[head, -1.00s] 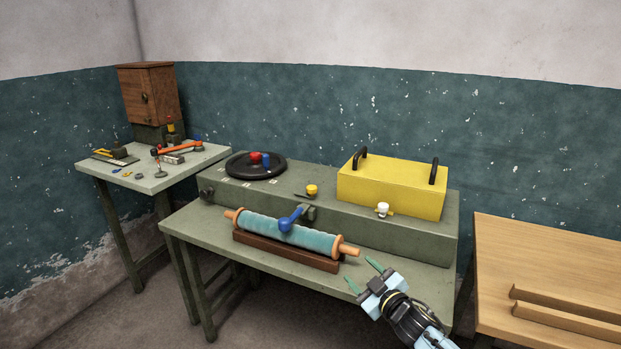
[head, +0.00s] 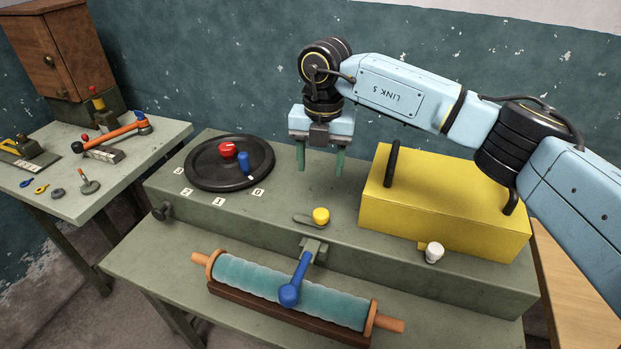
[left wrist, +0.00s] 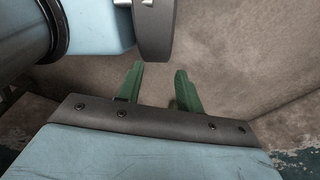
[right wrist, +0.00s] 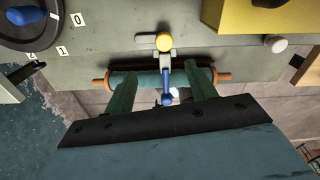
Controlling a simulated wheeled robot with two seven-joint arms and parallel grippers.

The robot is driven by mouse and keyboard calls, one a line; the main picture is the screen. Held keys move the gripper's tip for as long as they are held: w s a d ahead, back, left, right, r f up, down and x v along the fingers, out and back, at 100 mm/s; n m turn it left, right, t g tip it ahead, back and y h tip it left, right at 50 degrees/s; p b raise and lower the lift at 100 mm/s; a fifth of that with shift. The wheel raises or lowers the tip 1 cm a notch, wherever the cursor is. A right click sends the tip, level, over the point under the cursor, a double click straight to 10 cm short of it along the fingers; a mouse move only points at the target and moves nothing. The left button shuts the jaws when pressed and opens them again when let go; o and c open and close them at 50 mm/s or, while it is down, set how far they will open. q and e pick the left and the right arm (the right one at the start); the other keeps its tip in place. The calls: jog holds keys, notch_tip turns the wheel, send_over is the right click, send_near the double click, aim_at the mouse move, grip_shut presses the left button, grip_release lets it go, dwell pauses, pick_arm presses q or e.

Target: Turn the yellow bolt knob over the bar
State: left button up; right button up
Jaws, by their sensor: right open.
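The yellow bolt knob (head: 321,216) sits on the bench's raised green top, at the right end of a short flat grey piece pointing left. It also shows in the right wrist view (right wrist: 164,42). Just in front, a grey bracket (head: 313,248) carries a blue-handled bar (head: 300,270) that reaches over the teal roller. My right gripper (head: 320,165) is open and empty, pointing down above and behind the knob, apart from it. My left gripper (left wrist: 160,70) shows only in its wrist view, fingers apart and empty, away from the bench.
A yellow box (head: 440,215) with black handles and a white knob (head: 434,252) stands right of the bolt. A black dial (head: 205,170) with red and blue knobs lies left. The teal roller (head: 330,303) rests in front. A side table (head: 140,170) holds tools.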

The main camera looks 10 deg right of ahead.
aim_at(321, 213)
jog(key=f, duration=1.1)
jog(key=shift+s+d+f, duration=0.2)
jog(key=shift+s+f, duration=0.1)
jog(key=shift+f, duration=0.65)
pick_arm(q)
jog(key=shift+s+a+f, duration=0.1)
jog(key=shift+s+a, duration=0.15)
jog(key=shift+s, duration=0.8)
jog(key=shift+s, duration=0.1)
pick_arm(e)
jog(key=shift+c, duration=0.6)
jog(key=c, duration=0.9)
pick_arm(q)
jog(key=shift+s, duration=0.2)
